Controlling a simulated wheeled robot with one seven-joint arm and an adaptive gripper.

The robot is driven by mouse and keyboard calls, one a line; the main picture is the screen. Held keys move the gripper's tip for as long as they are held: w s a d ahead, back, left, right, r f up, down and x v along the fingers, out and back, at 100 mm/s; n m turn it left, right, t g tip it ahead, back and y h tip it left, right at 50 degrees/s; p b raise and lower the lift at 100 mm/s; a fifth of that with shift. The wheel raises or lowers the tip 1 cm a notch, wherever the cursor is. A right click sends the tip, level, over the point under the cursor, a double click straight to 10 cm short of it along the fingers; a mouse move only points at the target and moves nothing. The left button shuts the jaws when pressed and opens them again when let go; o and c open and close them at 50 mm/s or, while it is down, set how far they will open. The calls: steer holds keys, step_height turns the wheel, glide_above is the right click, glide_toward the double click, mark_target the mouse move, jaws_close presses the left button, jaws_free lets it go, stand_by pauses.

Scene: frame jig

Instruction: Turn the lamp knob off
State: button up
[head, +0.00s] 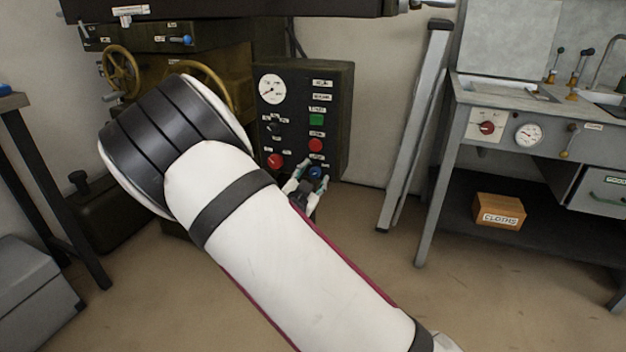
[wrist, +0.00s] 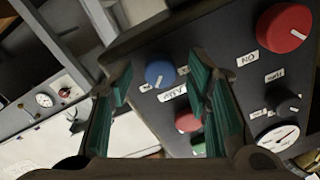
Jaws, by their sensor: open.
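A dark control panel (head: 335,140) stands against the wall in the head view. A blue knob (head: 315,172) is low on its right side, and it also shows in the wrist view (wrist: 160,73) with a pale pointer mark. I cannot tell for sure from the labels which knob is the lamp's. My gripper (head: 304,186) is open in front of the panel's lower right. In the wrist view, my gripper (wrist: 160,75) has its green-padded fingers on either side of the blue knob in the picture. I cannot tell if they touch it.
The panel also has a red knob (head: 275,160), a black knob (wrist: 287,102), a green button (head: 316,120), a red button (head: 316,145) and a gauge (head: 271,88). Handwheels (head: 121,72) stand left. A grey bench (head: 505,123) stands right, over a cloths box (head: 499,211).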

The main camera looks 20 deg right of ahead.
steer(key=shift+w+d, duration=0.1)
steer(key=shift+w, duration=0.05)
steer(key=shift+c, duration=0.4)
jaws_close()
